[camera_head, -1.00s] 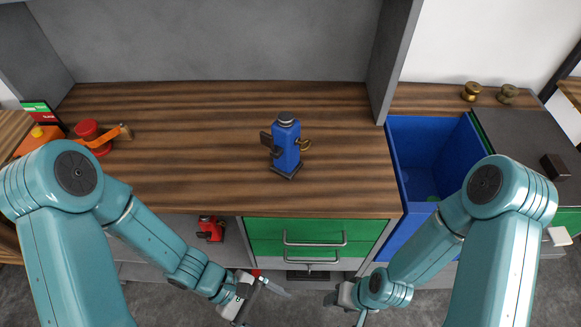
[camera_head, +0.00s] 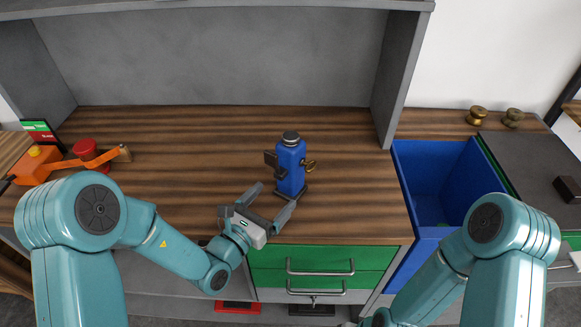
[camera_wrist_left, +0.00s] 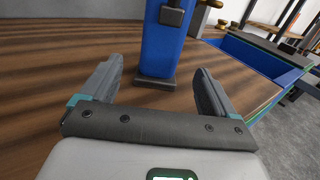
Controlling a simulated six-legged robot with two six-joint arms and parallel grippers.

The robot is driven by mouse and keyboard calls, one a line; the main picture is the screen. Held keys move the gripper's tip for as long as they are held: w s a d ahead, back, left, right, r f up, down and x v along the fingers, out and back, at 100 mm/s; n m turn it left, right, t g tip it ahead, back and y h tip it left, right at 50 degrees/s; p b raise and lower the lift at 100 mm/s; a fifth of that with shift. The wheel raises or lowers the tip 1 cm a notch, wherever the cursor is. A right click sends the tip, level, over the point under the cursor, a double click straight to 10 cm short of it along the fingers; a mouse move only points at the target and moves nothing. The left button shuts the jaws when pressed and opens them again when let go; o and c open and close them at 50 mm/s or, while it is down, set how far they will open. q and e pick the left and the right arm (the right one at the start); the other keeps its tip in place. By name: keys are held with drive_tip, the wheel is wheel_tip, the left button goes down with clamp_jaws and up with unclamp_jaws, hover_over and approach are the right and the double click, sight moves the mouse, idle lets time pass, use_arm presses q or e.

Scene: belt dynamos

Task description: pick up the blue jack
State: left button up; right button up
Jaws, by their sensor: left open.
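The blue jack (camera_head: 291,167) stands upright on the wooden worktop, near its front edge, with a dark base, a grey cap and a brass knob on its right side. My left gripper (camera_head: 274,200) is open and empty, low over the worktop just in front and to the left of the jack. In the left wrist view the jack (camera_wrist_left: 161,45) stands beyond the fingertips of my left gripper (camera_wrist_left: 158,80), roughly centred between them; its top is cut off. Whether a finger touches it I cannot tell. My right gripper is not visible; only its arm shows.
The wooden worktop (camera_head: 190,150) is clear left of the jack. A blue bin (camera_head: 402,175) is at the right. Green drawers (camera_head: 330,257) are below the front edge. A grey panel stands behind.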

sight(284, 184)
use_arm(q)
drive_tip(key=p+x, duration=0.1)
drive_tip(key=x, duration=0.7)
drive_tip(key=shift+w+d+r, duration=0.1)
drive_tip(key=shift+w, duration=0.2)
drive_tip(key=shift+s, duration=0.1)
drive_tip(key=shift+c, duration=0.6)
drive_tip(key=c, duration=1.5)
drive_tip(key=shift+r, duration=0.15)
clamp_jaws()
